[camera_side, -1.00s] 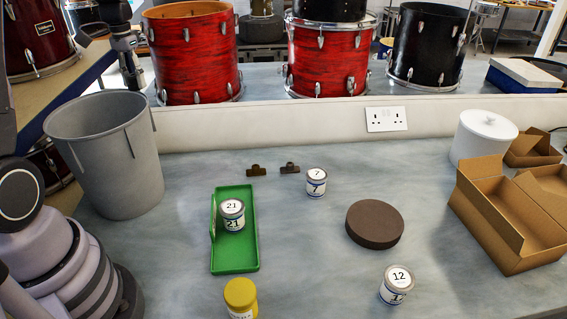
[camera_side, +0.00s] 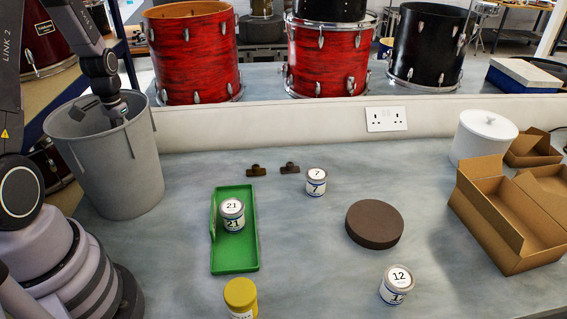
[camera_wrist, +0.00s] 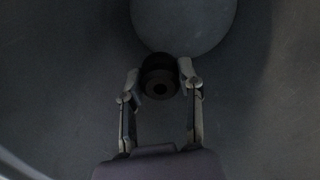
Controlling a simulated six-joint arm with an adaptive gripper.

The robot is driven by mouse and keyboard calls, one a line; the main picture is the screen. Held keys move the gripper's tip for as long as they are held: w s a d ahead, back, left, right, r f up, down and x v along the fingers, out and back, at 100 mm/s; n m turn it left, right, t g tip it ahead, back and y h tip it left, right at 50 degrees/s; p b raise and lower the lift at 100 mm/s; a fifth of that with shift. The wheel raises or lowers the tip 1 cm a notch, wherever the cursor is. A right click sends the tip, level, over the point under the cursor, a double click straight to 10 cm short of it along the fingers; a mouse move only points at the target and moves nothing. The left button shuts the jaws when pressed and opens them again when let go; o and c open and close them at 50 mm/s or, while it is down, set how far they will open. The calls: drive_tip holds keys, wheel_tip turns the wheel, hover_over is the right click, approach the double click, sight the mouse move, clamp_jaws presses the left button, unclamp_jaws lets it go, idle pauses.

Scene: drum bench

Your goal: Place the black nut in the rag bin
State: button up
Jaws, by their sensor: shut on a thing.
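The rag bin (camera_side: 118,168) is the tall grey tub at the left of the bench in the side view. My gripper (camera_wrist: 160,80) is down inside the bin's mouth, and the bin's front wall hides its fingertips in the side view. In the wrist view the fingers are shut on the black nut (camera_wrist: 159,88), a dark round piece with a hole in its middle. The nut is held inside the bin, with the dim grey wall of the bin (camera_wrist: 60,80) around it. A paler round shape (camera_wrist: 185,22) lies beyond the nut.
A green tray (camera_side: 236,262) with a can marked 21 (camera_side: 232,214) stands right of the bin.

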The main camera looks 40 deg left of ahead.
wheel_tip(320, 180, down, 16)
drive_tip(key=shift+r, duration=0.1)
idle(0.4)
drive_tip(key=o, duration=1)
wheel_tip(320, 180, up, 12)
